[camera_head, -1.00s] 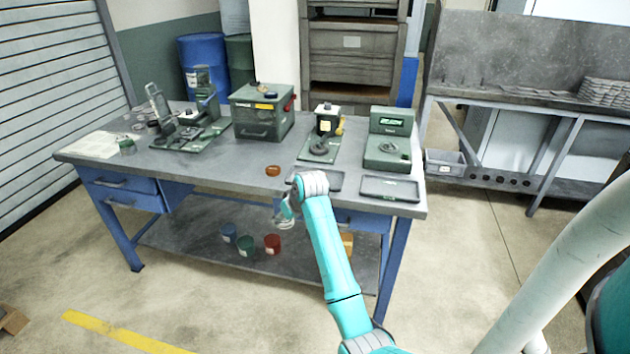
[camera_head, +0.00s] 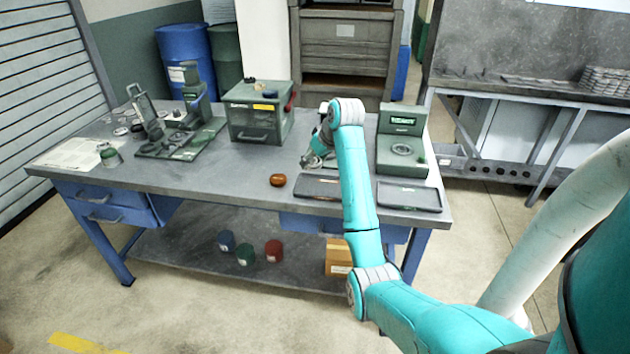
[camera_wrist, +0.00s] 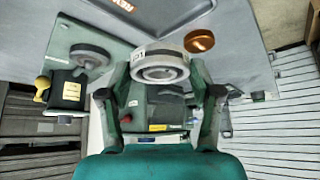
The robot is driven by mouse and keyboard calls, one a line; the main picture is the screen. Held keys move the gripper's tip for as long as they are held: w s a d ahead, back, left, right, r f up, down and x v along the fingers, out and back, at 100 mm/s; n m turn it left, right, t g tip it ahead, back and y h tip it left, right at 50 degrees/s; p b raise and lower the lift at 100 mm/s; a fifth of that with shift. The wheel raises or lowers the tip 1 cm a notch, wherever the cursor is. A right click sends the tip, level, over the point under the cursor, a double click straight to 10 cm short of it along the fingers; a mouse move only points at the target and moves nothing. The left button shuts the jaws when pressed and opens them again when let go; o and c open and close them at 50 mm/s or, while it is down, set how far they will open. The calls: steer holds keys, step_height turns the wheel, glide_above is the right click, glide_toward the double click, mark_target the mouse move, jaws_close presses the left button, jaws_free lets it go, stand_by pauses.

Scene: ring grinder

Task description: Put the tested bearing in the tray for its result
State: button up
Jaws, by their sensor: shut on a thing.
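In the wrist view a grey ring-shaped bearing (camera_wrist: 160,68) with a white label is held between the fingertips of my gripper (camera_wrist: 163,75). In the head view my gripper (camera_head: 316,158) is over the table behind the left tray; the bearing is hard to make out there. Two flat dark trays lie at the front right of the table: a left tray (camera_head: 330,194) and a right tray (camera_head: 408,197). The wrist view shows part of a tray marking in red letters at the top, cut off. A green tester with a lit display (camera_head: 402,121) stands behind the right tray.
An orange-brown round object (camera_head: 278,180) lies left of the left tray. A green drawer box (camera_head: 260,112) stands behind it. A fixture with a yellow handle (camera_wrist: 42,88) and a ring on its base (camera_wrist: 90,55) is near my gripper.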

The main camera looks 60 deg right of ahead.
mark_target(311, 185)
steer(key=shift+f, duration=4)
steer(key=shift+f, duration=0.1)
steer(key=o, duration=1.4)
steer(key=shift+c, duration=0.2)
steer(key=v, duration=1.2)
steer(key=shift+s, duration=0.1)
